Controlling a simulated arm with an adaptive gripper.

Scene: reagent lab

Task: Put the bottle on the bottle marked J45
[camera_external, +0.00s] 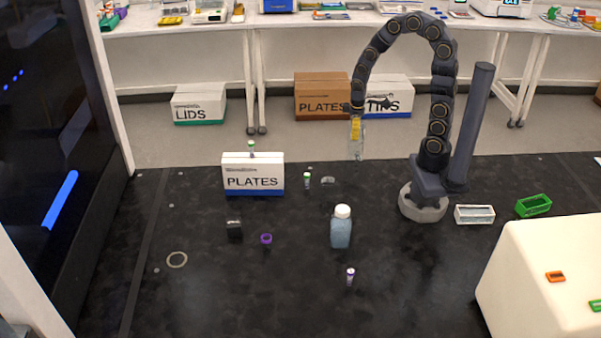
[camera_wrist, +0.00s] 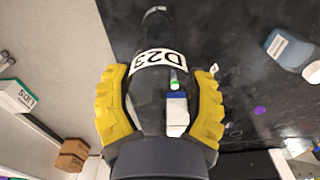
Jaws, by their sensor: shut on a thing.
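My gripper (camera_external: 356,129) is shut on a clear bottle (camera_external: 357,152) and holds it high above the far part of the black bench. In the wrist view the yellow fingers (camera_wrist: 160,108) lie on both sides of this clear bottle (camera_wrist: 152,45), which has a white label reading D23. A blue bottle with a white cap (camera_external: 341,232) stands upright on the bench, nearer the camera; it also shows in the wrist view (camera_wrist: 287,50) at the upper right. It bears a pale label there, but I cannot read any J45 marking.
A PLATES box (camera_external: 253,178) stands left with a green-capped vial on it. Another green-capped vial (camera_external: 307,181), a purple-capped vial (camera_external: 350,276), a purple ring (camera_external: 266,239) and a black block (camera_external: 234,230) stand around the blue bottle. A white box (camera_external: 520,280) is at right.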

